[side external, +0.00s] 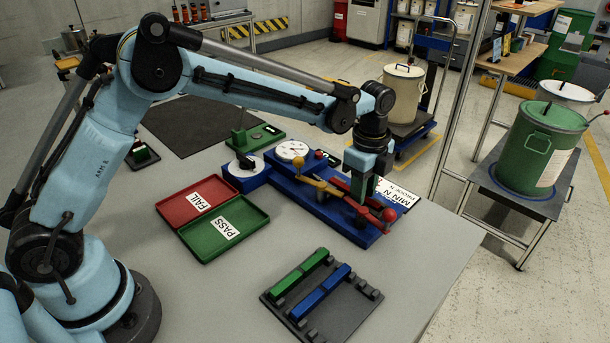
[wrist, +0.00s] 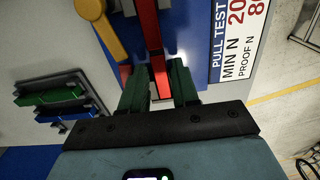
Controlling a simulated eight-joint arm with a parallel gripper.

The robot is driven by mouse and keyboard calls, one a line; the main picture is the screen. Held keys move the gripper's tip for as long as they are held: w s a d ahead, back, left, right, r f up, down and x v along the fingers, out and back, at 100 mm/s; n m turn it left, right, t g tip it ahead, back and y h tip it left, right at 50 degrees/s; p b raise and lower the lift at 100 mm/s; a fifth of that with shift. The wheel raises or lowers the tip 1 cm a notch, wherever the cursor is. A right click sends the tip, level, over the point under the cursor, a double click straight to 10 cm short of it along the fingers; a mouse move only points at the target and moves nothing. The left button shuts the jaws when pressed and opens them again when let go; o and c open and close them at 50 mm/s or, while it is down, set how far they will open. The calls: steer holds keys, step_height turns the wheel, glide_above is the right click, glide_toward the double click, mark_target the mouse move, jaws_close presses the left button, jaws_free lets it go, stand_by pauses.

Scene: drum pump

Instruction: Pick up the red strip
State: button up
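A red strip (wrist: 159,76) lies on the blue pull tester (side external: 330,210) and runs up the middle of the wrist view. In the side external view, red parts (side external: 340,184) show beside and behind my gripper. My gripper (wrist: 160,78) points down over the tester, with its two green fingers on either side of the strip. The strip fills most of the gap between them. I cannot tell whether the fingers press on it. In the side external view my gripper (side external: 364,194) is low at the tester, and its fingers partly hide the strip.
A dark rack (side external: 335,317) holds a green strip (side external: 300,272) and a blue strip (side external: 320,292). A red FAIL tray (side external: 172,211) and green PASS tray (side external: 197,243) lie left.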

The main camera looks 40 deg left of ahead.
steer(key=shift+f, duration=0.4)
steer(key=shift+c, duration=0.2)
jaws_close()
